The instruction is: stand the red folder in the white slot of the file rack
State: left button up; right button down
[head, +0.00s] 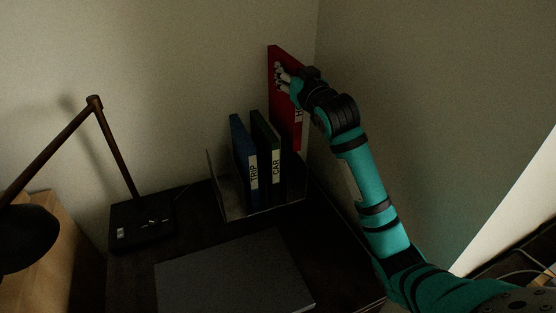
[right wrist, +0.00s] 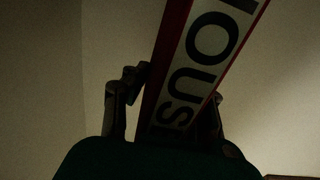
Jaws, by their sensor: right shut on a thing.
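The red folder (head: 284,118) is upright and slightly tilted in the head view, above the right end of the file rack (head: 232,208). My right gripper (head: 283,78) is shut on its upper part. In the right wrist view the red folder (right wrist: 205,60) runs between the two fingers (right wrist: 172,90), its pale label with large dark letters facing the camera. The folder's lower end is close to the rack's right end; I cannot tell whether it touches. I cannot make out the white slot in the dim light. My left gripper is not in view.
A blue folder (head: 241,155) and a dark green folder (head: 264,150) stand in the rack. A grey flat panel (head: 235,275) lies in front on the dark desk. A desk lamp (head: 118,150) stands at the left. Walls close in behind and right of the rack.

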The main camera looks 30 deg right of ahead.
send_over(287, 136)
jog(key=w+d, duration=0.1)
jog(key=w, duration=0.1)
notch_tip(287, 136, down, 6)
notch_tip(287, 136, down, 5)
jog(key=shift+w+d+f, duration=0.15)
jog(key=shift+f, duration=0.05)
jog(key=shift+f+b, duration=0.3)
jog(key=shift+f, duration=0.25)
notch_tip(287, 136, down, 4)
jog(key=shift+r, duration=0.1)
jog(key=shift+f, duration=0.45)
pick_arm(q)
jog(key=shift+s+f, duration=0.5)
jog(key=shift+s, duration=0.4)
pick_arm(e)
jog(key=c, duration=1.5)
grip_release()
jog(key=shift+f, duration=0.15)
jog(key=o, duration=0.4)
